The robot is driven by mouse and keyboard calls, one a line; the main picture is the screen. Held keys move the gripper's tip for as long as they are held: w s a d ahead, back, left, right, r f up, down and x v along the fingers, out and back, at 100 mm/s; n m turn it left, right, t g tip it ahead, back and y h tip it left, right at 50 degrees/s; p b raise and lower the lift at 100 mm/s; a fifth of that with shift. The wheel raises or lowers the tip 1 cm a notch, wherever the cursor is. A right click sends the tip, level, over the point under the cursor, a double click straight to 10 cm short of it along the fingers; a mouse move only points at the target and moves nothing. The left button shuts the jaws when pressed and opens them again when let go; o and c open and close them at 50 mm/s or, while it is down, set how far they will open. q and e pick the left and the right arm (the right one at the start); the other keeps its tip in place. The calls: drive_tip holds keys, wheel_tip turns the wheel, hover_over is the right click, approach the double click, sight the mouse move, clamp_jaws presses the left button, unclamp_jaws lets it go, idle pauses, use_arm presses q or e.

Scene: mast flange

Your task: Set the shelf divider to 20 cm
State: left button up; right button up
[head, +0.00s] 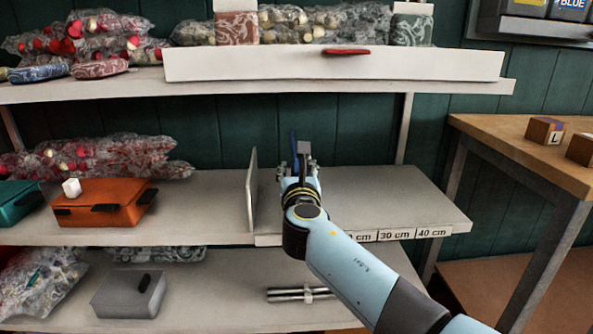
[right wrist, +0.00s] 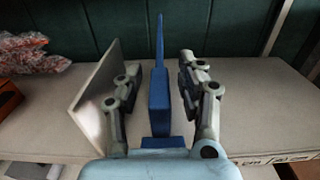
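A thin blue upright panel with a thicker block at its near edge, apparently the shelf divider (right wrist: 158,95), stands on the middle shelf. In the head view only a narrow strip of it (head: 294,147) shows beside my gripper. My right gripper (right wrist: 160,82) is open, with one finger on each side of the blue block and a visible gap on both sides. In the head view my right gripper (head: 299,168) reaches over the shelf and hides most of the divider. The scale strip (head: 398,235) shows 30 cm and 40 cm; my arm partly covers the label left of them. My left gripper is out of view.
A white upright panel (head: 251,190) stands left of my gripper, close to its left finger. An orange case (head: 104,205) lies farther left. The shelf right of my gripper (head: 400,195) is clear. The white-fronted upper shelf (head: 335,66) runs above.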

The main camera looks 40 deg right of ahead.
drive_tip(key=shift+w+d, duration=0.15)
drive_tip(key=shift+w, duration=0.1)
clamp_jaws()
idle(0.4)
